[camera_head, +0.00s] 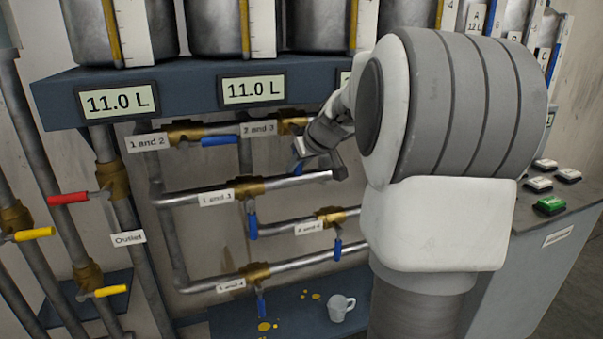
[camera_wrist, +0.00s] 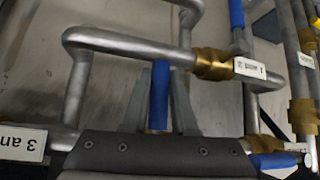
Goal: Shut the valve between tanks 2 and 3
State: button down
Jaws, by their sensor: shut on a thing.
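The brass valve (camera_head: 292,126) labelled "2 and 3" sits on the upper pipe, partly hidden behind my arm in the head view. Its blue handle (camera_head: 298,168) hangs down from it, across the pipe. My gripper (camera_head: 318,158) is at this handle. In the upside-down wrist view, the blue handle (camera_wrist: 158,97) lies between the two grey fingers of my gripper (camera_wrist: 160,105), which are shut on it. The valve's label (camera_wrist: 22,143) is partly cut off at the left there. The 11.0 L display (camera_head: 254,90) is above; the one right of it is mostly hidden.
Valve "1 and 2" (camera_head: 184,132) has its blue handle (camera_head: 220,141) along the pipe. Valve "1 and 3" (camera_head: 247,187) is just below, its handle (camera_head: 252,226) hanging down. More pipes and valves crowd around. A white mug (camera_head: 339,308) stands below. A button console (camera_head: 560,215) is at right.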

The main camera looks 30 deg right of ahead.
jog(key=shift+a, duration=0.25)
dwell(0.3)
jog(key=c, duration=0.7)
grip_release()
jog(key=shift+w, duration=0.1)
jog(key=p+v, duration=0.1)
jog(key=v, duration=1.6)
jog(key=shift+d+r, duration=0.15)
jog(key=shift+d, duration=0.1)
